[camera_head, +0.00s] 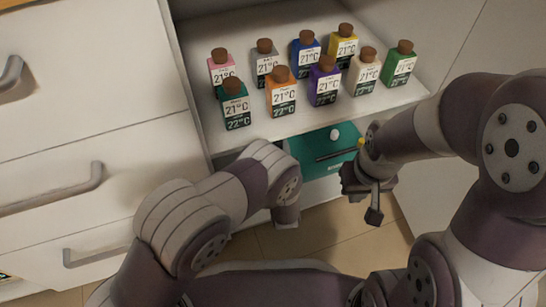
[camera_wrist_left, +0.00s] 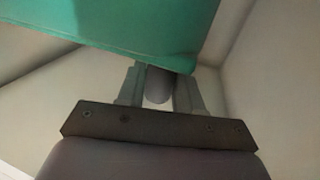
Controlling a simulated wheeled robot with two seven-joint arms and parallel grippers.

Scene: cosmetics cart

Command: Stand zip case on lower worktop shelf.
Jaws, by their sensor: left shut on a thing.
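The teal zip case (camera_head: 307,145) shows in the lower compartment under the bottle shelf, with a dark line across its face. Its lower left part is hidden behind my left arm. In the left wrist view the teal case (camera_wrist_left: 130,25) fills the top, beyond the fingers. My left gripper (camera_wrist_left: 158,85) is shut on a rounded grey part that seems to belong to the case. Its fingers are hidden in the head view. My right gripper (camera_head: 362,197) is empty, fingers apart, in front of the right side of the compartment. The case's base and its contact with the lower shelf are hidden.
Several corked bottles stand in two rows on the white upper shelf (camera_head: 200,105), just above the case. A white knob (camera_head: 335,134) and a small yellow thing (camera_head: 360,142) show by the case. White drawers with a handle (camera_head: 60,193) stand left; a white panel closes the right.

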